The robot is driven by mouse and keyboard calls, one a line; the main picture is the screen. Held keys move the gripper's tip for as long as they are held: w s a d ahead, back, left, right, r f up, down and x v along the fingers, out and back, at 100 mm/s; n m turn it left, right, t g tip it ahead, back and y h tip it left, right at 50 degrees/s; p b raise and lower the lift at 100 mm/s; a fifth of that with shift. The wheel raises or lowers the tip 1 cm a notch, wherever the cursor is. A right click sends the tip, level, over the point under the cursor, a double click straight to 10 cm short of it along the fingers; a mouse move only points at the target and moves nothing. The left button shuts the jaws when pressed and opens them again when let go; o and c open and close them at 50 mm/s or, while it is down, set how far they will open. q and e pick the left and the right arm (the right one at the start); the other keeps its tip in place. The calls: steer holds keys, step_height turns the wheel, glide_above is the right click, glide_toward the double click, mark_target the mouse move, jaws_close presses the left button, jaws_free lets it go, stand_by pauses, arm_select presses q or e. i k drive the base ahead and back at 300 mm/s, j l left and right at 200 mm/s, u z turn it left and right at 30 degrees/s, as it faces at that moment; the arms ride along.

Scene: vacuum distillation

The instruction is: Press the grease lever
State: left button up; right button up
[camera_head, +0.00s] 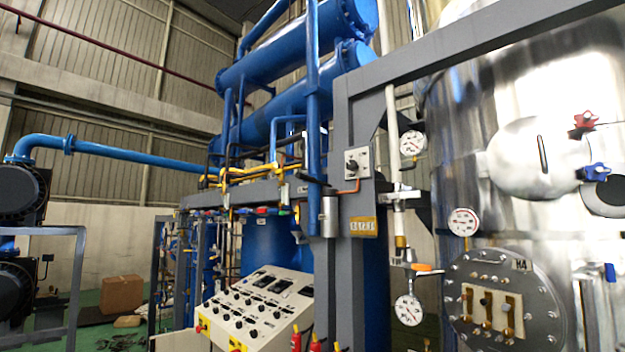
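Above is a light box with a black knob (354,164). An orange handle (424,267) sits on a valve right of the column. Neither of my grippers is in view.
A large shiny tank (480,110) with a round bolted flange (505,300) fills the right side. Several dial gauges (408,309) stand between. Dark machines (22,190) and a carton (122,294) are at left.

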mark_target(299, 174)
steer(key=i+l+z, duration=0.25)
steer(key=i+l, duration=0.5)
